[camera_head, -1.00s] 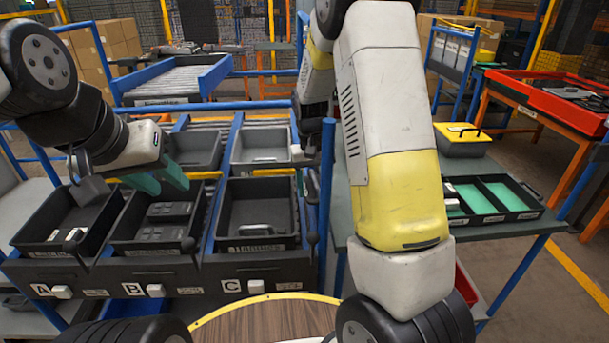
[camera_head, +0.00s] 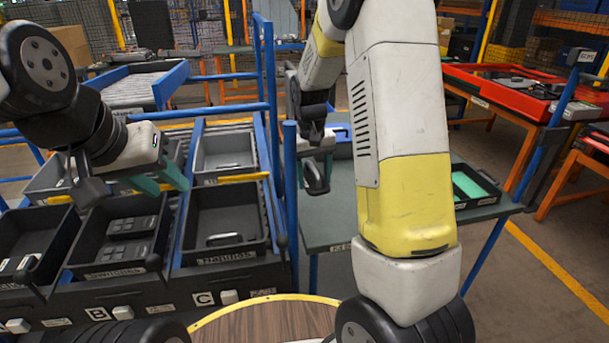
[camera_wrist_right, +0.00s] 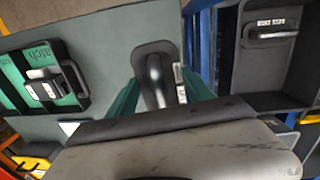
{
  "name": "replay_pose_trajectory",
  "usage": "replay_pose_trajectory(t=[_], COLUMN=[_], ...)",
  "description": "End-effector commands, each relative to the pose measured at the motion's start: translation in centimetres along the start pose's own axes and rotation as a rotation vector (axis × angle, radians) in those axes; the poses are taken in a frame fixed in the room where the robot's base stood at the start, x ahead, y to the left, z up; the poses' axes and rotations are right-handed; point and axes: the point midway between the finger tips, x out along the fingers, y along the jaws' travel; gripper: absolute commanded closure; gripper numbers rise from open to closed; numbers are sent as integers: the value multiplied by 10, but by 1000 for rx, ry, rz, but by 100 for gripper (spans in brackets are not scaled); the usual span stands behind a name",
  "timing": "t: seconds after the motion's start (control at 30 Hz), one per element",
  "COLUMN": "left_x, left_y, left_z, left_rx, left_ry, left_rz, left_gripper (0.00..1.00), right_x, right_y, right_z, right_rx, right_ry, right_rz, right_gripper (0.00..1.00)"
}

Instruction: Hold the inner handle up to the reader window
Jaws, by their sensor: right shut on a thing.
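My right gripper (camera_wrist_right: 160,98) is shut on a dark inner handle (camera_wrist_right: 153,72), which sits between the teal fingers in the right wrist view. A pale labelled strip shows along the handle's edge. In the head view the right gripper (camera_head: 318,150) holds the handle (camera_head: 316,178) over the grey-green table, right of the bins. My left gripper (camera_head: 160,181) is open and empty above bin B, its teal fingers apart. I cannot clearly pick out the reader window in either view.
A blue post (camera_head: 291,200) stands between bins and table (camera_head: 332,232). A teal-lined tray (camera_head: 491,206) is on the table's right. A red tray (camera_head: 500,81) stands farther back.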

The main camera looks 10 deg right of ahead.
Motion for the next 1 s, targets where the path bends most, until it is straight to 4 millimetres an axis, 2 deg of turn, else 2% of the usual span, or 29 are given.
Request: replay_pose_trajectory(t=[0.27,0.37,0.6,0.7,0.8,1.0], left_x=[0,0,0,0,0,0], left_y=[0,0,0,0,0,0], left_z=[0,0,0,0,0,0], left_rx=[0,0,0,0,0,0], left_ry=[0,0,0,0,0,0], left_rz=[0,0,0,0,0,0], left_gripper=[64,64,64,64,64,64], right_x=[-62,-93,-188,-216,-238,-269], right_y=[5,9,21,25,28,32], right_z=[10,19,61,79,95,119], right_rx=[-196,-297,-618,-725,-809,-925], right_ry=[19,25,36,35,34,33], right_rz=[-13,-19,-37,-43,-47,-54], right_gripper=[84,84,84,84,84,84])
